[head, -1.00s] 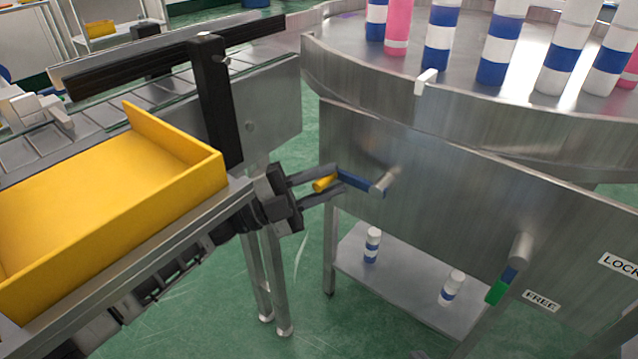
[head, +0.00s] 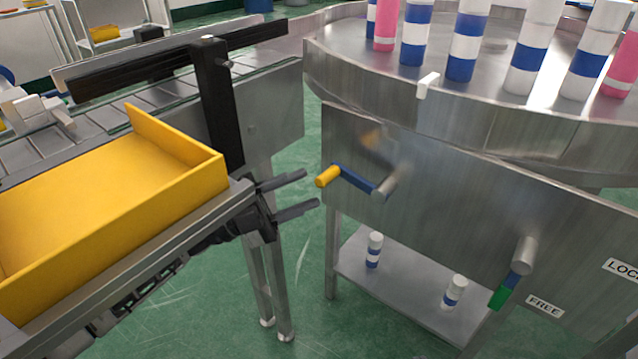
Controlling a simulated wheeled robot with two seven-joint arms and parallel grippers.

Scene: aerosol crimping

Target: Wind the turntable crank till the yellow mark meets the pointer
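The crank has a blue arm (head: 357,180) on a metal hub and a yellow handle (head: 328,176) that points left. It sits on the front panel below the turntable (head: 500,118). A white block, which looks like the pointer (head: 428,84), stands at the turntable's rim. I cannot make out a yellow mark on the turntable. My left gripper (head: 311,188) is open and empty, with its fingers just left of the yellow handle and apart from it. My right gripper is not in view.
Several blue-and-white and pink cans (head: 467,40) stand on the turntable. A green-handled lever (head: 500,297) hangs near the FREE label (head: 545,306). A yellow tray (head: 110,190) and a conveyor with a dark post (head: 217,100) stand at left, close to my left arm. Two cans are on the lower shelf (head: 400,290).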

